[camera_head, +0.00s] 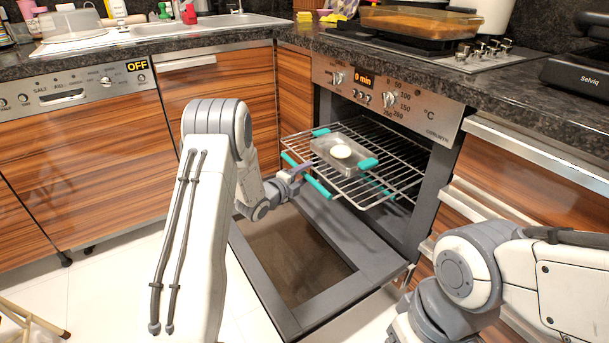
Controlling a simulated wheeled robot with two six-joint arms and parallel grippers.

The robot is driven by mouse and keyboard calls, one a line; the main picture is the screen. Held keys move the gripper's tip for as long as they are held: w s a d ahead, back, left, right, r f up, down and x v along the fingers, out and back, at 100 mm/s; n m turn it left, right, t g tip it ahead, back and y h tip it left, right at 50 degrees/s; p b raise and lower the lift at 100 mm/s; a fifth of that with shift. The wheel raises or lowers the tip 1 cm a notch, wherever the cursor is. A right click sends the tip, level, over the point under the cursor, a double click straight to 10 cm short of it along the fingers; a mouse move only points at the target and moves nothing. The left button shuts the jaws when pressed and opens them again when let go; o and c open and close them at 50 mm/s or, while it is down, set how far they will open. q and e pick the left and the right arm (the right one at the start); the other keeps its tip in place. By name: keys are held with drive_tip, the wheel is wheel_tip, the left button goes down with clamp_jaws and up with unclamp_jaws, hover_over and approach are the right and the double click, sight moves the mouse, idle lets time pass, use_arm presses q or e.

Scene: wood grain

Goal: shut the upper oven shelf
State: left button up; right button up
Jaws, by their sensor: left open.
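The oven door (292,262) is folded down, open. The upper oven shelf (385,172), a wire rack with teal grips, is pulled out of the oven cavity and sticks out over the door. A metal tray (345,163) with teal handles stands on it and holds a round white item (341,151). My left gripper (303,174) is at the shelf's front left corner, close to the teal grip; it is open. I cannot tell whether it touches the shelf. My right arm comes in at the lower right, and its gripper is not clearly visible.
The countertop (480,88) runs above the oven, with a hob and a glass dish (420,22) on it. Drawers (530,170) stand right of the oven, and a dishwasher (85,130) stands at the left. White floor tiles (110,290) are free in front.

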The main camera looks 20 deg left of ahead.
use_arm(q)
clamp_jaws()
drive_tip(key=shift+f, duration=0.1)
